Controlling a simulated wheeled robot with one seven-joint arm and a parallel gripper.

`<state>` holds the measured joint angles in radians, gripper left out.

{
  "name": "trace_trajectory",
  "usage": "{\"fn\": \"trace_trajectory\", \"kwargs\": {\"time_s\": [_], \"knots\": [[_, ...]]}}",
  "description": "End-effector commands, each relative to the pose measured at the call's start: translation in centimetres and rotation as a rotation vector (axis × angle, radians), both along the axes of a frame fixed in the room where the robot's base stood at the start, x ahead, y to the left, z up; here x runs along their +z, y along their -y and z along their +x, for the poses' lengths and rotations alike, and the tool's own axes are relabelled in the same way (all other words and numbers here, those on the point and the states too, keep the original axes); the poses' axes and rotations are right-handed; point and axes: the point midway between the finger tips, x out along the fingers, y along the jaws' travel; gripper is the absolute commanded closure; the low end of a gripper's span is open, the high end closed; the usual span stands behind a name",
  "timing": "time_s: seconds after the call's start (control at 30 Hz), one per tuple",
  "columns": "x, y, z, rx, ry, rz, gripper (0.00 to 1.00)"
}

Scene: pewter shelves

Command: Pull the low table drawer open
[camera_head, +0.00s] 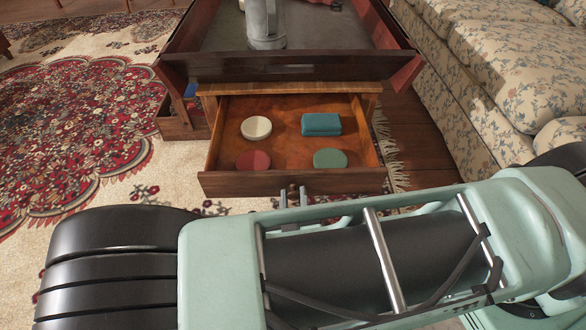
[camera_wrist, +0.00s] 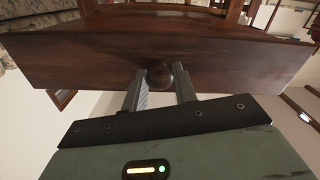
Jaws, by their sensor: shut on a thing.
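The low table (camera_head: 290,68) stands ahead of me with a dark raised edge around its top. Its wooden drawer (camera_head: 292,184) is pulled well out toward me, and its inside is in plain view. My gripper (camera_head: 292,194) is at the middle of the drawer front, mostly hidden behind my arm in the head view. In the wrist view my gripper (camera_wrist: 163,82) has its two fingers on either side of a round dark knob (camera_wrist: 181,75) on the drawer front (camera_wrist: 100,50). The fingers are shut on the knob.
The drawer holds a cream round box (camera_head: 256,127), a teal case (camera_head: 321,124), a red disc (camera_head: 253,160) and a green disc (camera_head: 330,158). A grey jug (camera_head: 265,25) stands on the table. A floral sofa (camera_head: 500,60) is close on the right; patterned rug (camera_head: 75,110) lies left.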

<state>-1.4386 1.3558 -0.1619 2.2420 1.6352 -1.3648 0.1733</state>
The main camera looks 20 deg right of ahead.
Motion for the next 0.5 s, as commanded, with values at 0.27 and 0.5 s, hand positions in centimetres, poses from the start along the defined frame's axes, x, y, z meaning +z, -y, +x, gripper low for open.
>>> {"fn": "trace_trajectory", "kwargs": {"time_s": [0.27, 0.5], "knots": [[0.2, -0.9, -3.2, -0.002, 0.001, -0.001, 1.0], [0.0, -1.2, -3.9, -0.003, 0.002, -0.001, 1.0]]}}
